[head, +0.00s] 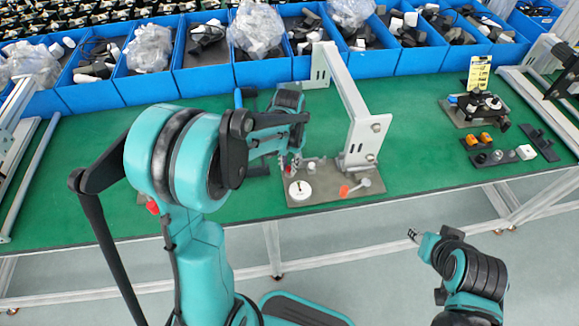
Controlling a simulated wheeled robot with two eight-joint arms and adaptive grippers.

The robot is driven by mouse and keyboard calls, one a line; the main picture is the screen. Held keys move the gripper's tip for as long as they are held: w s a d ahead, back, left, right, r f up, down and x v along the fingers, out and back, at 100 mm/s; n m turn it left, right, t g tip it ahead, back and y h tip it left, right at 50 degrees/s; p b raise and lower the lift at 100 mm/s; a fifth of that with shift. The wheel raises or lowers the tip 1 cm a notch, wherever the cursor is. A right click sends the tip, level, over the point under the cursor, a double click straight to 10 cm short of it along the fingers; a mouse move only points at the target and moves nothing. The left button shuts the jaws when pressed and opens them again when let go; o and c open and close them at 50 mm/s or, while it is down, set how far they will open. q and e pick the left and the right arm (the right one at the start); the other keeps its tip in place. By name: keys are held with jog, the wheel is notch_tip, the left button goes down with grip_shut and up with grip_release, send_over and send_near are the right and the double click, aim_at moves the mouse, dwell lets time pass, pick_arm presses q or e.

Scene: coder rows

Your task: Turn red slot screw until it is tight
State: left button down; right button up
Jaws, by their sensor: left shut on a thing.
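My left arm reaches in from the left over the green table.
A white frame (362,130) stands on the plate, close right of my left gripper. A white disc (300,190) and an orange-red piece (344,191) lie in front. Blue bins (210,78) line the back. A second fixture (472,110) is at right; green table lies clear between.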

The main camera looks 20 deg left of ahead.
pick_arm(q)
jog(key=shift+m, duration=0.9)
jog(key=c, duration=1.6)
grip_release()
jog(key=shift+o, duration=0.2)
jog(key=shift+r+p, duration=1.9)
jog(key=shift+r, duration=0.65)
